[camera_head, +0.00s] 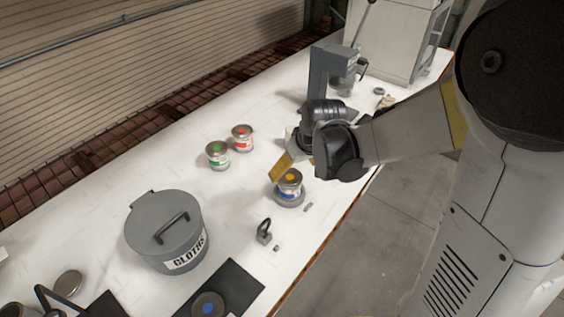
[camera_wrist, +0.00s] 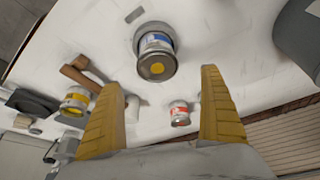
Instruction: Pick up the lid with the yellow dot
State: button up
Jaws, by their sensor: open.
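The lid with the yellow dot (camera_head: 290,177) sits on a small can with a blue label (camera_head: 290,189). The can stands upright on a round grey base (camera_head: 289,201). In the wrist view the yellow-dot lid (camera_wrist: 157,67) faces the camera, between and beyond the fingertips. My gripper (camera_head: 282,167) has yellow fingers and is beside the lid in the head view, where one finger shows clearly and the other is mostly hidden. In the wrist view my gripper (camera_wrist: 162,78) has its fingers wide apart with nothing between them.
Green-dot (camera_head: 218,154) and red-dot (camera_head: 242,137) cans stand behind. A grey CLOTHS bin (camera_head: 165,232) is at left, and a blue-dot lid (camera_head: 208,306) lies on a black mat. A mallet (camera_wrist: 84,76) and yellow-labelled can (camera_wrist: 76,102) show in the wrist view.

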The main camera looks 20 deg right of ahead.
aim_at(290, 177)
jog(key=x, duration=0.2)
jog(key=b+x, duration=0.1)
jog(key=x, duration=0.1)
jog(key=b+x, duration=0.1)
jog(key=x, duration=0.2)
jog(key=shift+d, duration=0.25)
jog(key=shift+r, duration=0.1)
jog(key=c, duration=0.8)
